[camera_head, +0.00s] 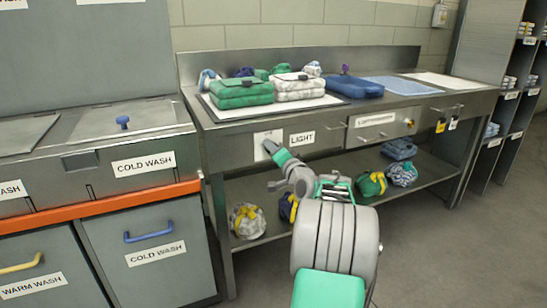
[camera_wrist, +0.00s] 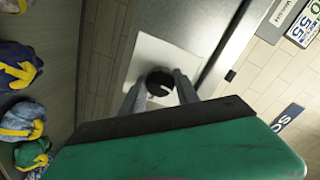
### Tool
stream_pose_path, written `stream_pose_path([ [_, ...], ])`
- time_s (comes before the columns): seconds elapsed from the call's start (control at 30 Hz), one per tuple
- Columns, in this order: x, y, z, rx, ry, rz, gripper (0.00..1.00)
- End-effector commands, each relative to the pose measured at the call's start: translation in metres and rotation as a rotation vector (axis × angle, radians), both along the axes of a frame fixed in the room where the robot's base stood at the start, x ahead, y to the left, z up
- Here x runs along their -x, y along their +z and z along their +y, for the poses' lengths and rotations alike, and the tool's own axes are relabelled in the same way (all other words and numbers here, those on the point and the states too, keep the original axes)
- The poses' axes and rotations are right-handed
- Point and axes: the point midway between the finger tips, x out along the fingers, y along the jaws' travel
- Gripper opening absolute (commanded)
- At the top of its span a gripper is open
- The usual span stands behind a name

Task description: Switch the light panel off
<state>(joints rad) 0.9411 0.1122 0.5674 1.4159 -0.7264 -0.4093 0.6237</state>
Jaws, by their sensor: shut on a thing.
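The light panel is a white plate (camera_head: 264,137) on the front of the steel table, left of a "LIGHT" label (camera_head: 302,138). In the wrist view the plate (camera_wrist: 148,52) carries a round black knob (camera_wrist: 159,82) with a white mark. My gripper (camera_head: 272,148) reaches the plate from the front. In the wrist view its two grey fingers (camera_wrist: 158,90) are shut on the knob, one on each side. The fingers hide the knob in the head view.
Folded green (camera_head: 242,92) and white bundles (camera_head: 298,87) lie on the tabletop above the panel, with a blue bundle (camera_head: 355,87) to their right. Several tied bags sit on the lower shelf (camera_head: 330,168). A cold wash unit (camera_head: 128,135) stands to the left.

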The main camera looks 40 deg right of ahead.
Motion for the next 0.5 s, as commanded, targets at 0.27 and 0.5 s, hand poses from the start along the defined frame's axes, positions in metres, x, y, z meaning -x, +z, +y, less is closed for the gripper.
stream_pose_path([
  [0.27,0.0001,-0.0037,0.0,0.133,0.0,0.042,0.0],
  [0.5,0.0002,-0.0028,-0.0002,0.178,0.0,0.056,0.0],
])
